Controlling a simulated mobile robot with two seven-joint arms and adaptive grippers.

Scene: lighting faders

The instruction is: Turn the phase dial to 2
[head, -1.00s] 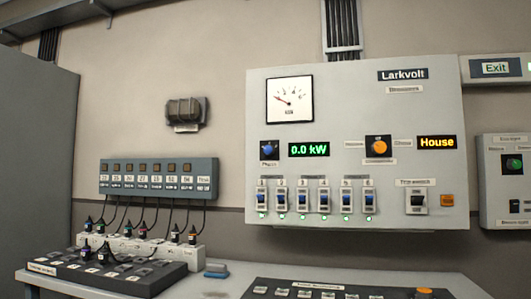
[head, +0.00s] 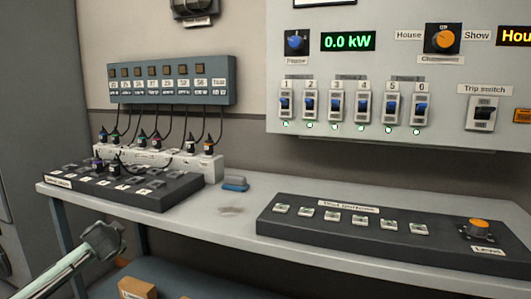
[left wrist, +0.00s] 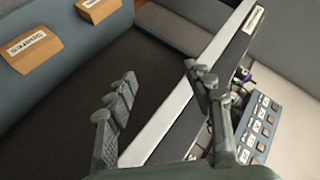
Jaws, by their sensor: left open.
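The phase dial (head: 296,42) is a blue knob on a dark square plate at the upper left of the grey wall panel (head: 420,70). Its printed scale is too small to read in the head view. A green display (head: 348,41) beside it reads 0.0 kW. My left gripper (head: 112,240) is at the lower left of the head view, in front of the bench edge, well below and left of the dial. In the left wrist view the left gripper (left wrist: 165,95) has its fingers spread, with nothing between them. The right gripper is not in view.
The bench (head: 225,215) carries a black switch box (head: 125,188), a white plug strip (head: 160,157), a blue block (head: 235,184) and a black control desk (head: 390,232). Cables hang from the grey strip (head: 170,80). Labelled wooden boxes (left wrist: 30,47) lie below the bench.

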